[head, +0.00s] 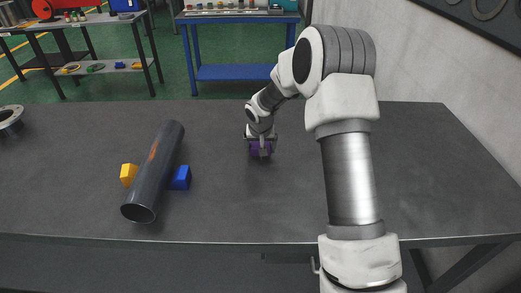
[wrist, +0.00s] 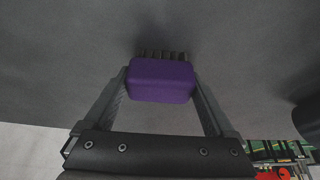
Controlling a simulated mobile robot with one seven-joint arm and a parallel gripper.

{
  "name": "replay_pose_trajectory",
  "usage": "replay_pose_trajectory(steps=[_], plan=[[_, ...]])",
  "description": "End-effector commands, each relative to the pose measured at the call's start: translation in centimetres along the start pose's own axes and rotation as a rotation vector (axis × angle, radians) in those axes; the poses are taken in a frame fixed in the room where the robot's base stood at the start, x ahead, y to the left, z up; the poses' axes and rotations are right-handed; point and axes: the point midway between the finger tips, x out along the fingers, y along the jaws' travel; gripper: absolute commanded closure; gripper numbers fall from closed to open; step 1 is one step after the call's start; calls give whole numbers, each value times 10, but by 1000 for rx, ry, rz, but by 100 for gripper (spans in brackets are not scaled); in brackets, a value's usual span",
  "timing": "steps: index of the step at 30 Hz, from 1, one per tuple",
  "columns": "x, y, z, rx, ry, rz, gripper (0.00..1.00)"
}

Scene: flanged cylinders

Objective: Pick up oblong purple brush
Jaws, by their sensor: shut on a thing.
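The oblong purple brush (wrist: 161,80) is between the two fingers of my gripper (wrist: 160,88) in the wrist view, with its dark bristles pointing away from the palm. The fingers press on its two short ends.
A long dark grey pipe (head: 155,170) lies on the table to the left, with a yellow block (head: 129,174) and a blue block (head: 181,177) beside it. A metal flange (head: 10,117) is at the far left edge. The table around my gripper is clear.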

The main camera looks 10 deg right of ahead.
Motion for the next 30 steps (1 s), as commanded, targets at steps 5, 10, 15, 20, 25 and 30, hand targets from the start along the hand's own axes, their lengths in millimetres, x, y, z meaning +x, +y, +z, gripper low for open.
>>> replay_pose_trajectory(steps=[5, 10, 15, 20, 25, 30], plan=[[-4, 0, -2, 0, 2, 0, 71], [-20, 0, -10, 2, 4, 0, 71], [-46, 15, -21, 7, 4, 2, 71], [-64, 50, -30, 6, 3, 3, 71], [-81, 81, -38, 5, 3, 2, 71], [-93, 103, -44, 2, 3, 1, 71]])
